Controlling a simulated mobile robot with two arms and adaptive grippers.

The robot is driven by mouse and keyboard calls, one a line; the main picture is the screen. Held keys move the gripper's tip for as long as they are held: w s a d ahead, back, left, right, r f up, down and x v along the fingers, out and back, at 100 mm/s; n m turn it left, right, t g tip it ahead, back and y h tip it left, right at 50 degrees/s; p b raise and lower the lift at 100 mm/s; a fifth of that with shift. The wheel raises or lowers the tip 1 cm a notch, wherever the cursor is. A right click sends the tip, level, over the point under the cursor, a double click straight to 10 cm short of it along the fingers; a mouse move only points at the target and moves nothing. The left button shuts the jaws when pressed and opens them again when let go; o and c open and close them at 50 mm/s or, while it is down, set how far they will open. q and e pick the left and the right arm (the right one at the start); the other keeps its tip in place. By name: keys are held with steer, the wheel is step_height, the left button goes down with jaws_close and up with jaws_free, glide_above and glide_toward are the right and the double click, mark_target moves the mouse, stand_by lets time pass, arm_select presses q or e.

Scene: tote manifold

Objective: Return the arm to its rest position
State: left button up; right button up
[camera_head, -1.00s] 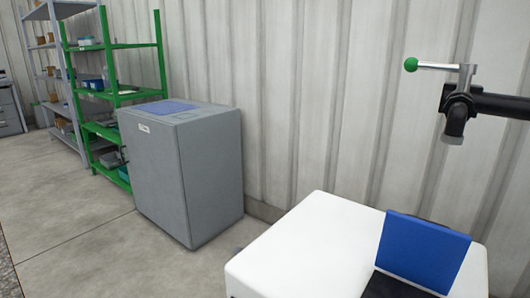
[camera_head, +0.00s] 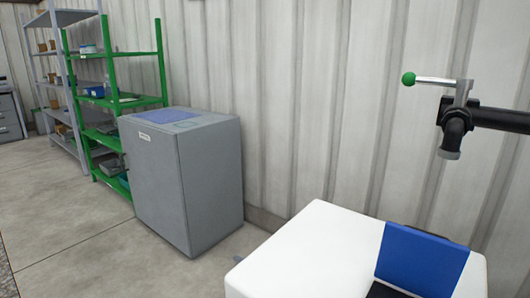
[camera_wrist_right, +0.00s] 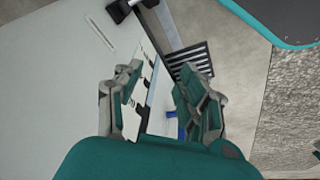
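My right gripper (camera_wrist_right: 160,98) shows in the right wrist view, with its two grey and teal fingers held apart. I see nothing gripped between them; a pale surface and a small blue patch show behind the gap. Neither gripper nor forearm shows in the head view. My left gripper is in no view. The rest position itself is not marked by anything I can see.
A black pipe with a green-knobbed valve lever (camera_head: 436,80) juts in at the right of the head view. A grey cabinet (camera_head: 190,185) stands against the ribbed wall (camera_head: 300,100). Behind it are a green rack (camera_head: 160,60) and a grey rack (camera_head: 75,18). Floor (camera_head: 60,220) at left is clear.

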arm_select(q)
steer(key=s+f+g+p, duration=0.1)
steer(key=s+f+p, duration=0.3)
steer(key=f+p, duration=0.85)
arm_select(e)
steer(key=s+f+g, duration=0.1)
steer(key=s+f, duration=0.3)
steer(key=f, duration=0.9)
arm_select(q)
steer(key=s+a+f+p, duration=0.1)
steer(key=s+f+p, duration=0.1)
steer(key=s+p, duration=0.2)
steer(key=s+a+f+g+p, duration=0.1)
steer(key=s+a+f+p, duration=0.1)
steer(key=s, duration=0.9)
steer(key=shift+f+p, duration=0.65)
steer(key=shift+p, duration=0.3)
arm_select(e)
steer(key=s+d+f, duration=0.1)
steer(key=s+f, duration=0.1)
steer(key=s, duration=0.5)
steer(key=s+d+f+g, duration=0.1)
steer(key=s+d+f, duration=0.1)
steer(key=s, duration=0.6)
steer(key=shift+f, duration=0.35)
